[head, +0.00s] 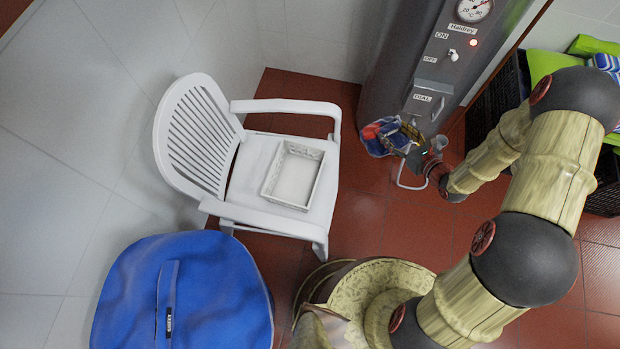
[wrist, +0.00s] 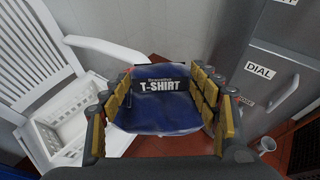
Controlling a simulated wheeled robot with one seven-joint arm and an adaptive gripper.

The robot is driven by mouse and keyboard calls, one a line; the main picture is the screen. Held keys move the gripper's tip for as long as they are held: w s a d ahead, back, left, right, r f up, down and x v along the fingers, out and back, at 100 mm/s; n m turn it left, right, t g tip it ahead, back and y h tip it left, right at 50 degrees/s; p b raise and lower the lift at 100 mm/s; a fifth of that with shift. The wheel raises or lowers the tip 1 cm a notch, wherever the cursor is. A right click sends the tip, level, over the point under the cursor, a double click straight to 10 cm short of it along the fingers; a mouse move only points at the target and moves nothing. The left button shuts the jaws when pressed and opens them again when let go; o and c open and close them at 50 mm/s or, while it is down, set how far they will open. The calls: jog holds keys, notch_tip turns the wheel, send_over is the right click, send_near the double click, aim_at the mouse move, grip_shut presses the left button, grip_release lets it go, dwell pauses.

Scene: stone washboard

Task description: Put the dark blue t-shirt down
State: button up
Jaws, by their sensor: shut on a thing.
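The dark blue t-shirt (wrist: 160,112) is a flat pack with a black "T-SHIRT" label. In the wrist view it sits between the yellow-padded fingers of my gripper (wrist: 164,84), which is shut on it. In the head view the t-shirt (head: 373,147) is a small blue shape at my gripper (head: 404,138), in front of the grey cabinet and to the right of the white chair. It appears held above the red floor. Part of the t-shirt is hidden by the fingers.
A white armchair (head: 258,160) bears an empty-looking white basket (head: 292,176) on its seat. A grey cabinet (head: 410,60) with a dial stands behind my gripper. A blue-covered round container (head: 215,285) stands front left. A black crate (head: 500,100) with green items is at right.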

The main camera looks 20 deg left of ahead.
jog(key=s+a+f+n+g+y+b, duration=0.1)
jog(key=s+a+f+n+g, duration=0.2)
jog(key=s+a+f, duration=0.45)
jog(key=s+a+f+n+g+y+b, duration=0.2)
jog(key=s+a+f+n+g, duration=0.15)
jog(key=a, duration=0.75)
jog(key=s+a+f+n+g+y+b, duration=0.1)
jog(key=s+a+f+n+g, duration=0.25)
jog(key=a+f, duration=0.4)
notch_tip(320, 180, down, 8)
jog(key=s+a+b, duration=0.1)
jog(key=a+b, duration=0.1)
jog(key=b, duration=0.1)
jog(key=shift+m, duration=0.3)
jog(key=shift+f, duration=0.1)
jog(key=shift+f+b, duration=0.4)
jog(key=shift+b, duration=0.15)
jog(key=shift+f, duration=0.2)
jog(key=o, duration=1.6)
jog(key=shift+o, duration=0.2)
